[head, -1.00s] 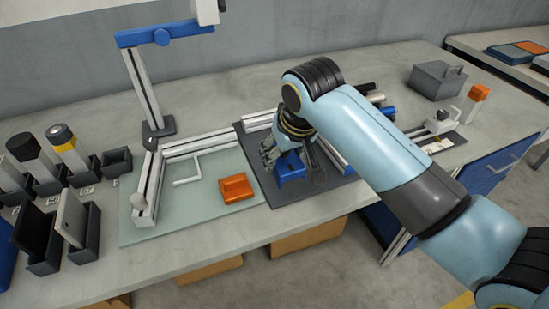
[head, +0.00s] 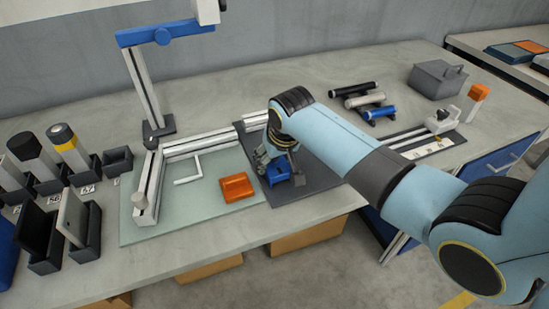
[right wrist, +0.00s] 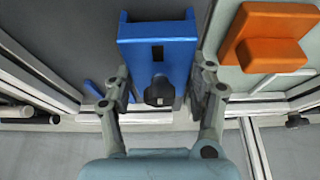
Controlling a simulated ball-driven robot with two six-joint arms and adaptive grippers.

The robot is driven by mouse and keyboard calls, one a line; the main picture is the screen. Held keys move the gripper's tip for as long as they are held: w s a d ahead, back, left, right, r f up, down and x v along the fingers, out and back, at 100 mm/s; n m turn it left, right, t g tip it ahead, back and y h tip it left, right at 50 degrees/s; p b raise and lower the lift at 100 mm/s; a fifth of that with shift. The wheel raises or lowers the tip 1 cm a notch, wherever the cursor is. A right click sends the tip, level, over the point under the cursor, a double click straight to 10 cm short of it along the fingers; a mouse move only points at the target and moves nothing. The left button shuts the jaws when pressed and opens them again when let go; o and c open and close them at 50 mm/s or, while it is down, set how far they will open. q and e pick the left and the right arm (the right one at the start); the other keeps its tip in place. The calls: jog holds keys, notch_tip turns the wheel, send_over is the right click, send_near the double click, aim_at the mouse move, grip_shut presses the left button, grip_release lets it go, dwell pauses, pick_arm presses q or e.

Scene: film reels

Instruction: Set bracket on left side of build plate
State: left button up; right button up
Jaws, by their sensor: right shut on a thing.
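The blue bracket (head: 281,180) is at the dark grey mat (head: 318,180), right of the pale green plate (head: 150,225). My right gripper (head: 275,166) is over it from above, its fingers at the bracket's two sides. In the right wrist view the blue bracket (right wrist: 158,45) shows between the fingers of the gripper (right wrist: 160,82), which is shut on it. I cannot tell whether the bracket touches the mat. An orange bracket (head: 236,187) lies on the right part of the pale plate, apart from the gripper. My left gripper is not in view.
A white angled outline (head: 189,172) is on the plate, left of the orange bracket. Pale rails (head: 150,185) border the plate's left and back. A post with a blue arm (head: 165,33) stands behind. Dark holders (head: 45,235) stand at the left. Several cylinders (head: 365,101) lie at the right.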

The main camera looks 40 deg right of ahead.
jog(key=o, duration=1.4)
jog(key=shift+f, duration=0.1)
jog(key=v, duration=1.2)
jog(key=shift+p, duration=0.4)
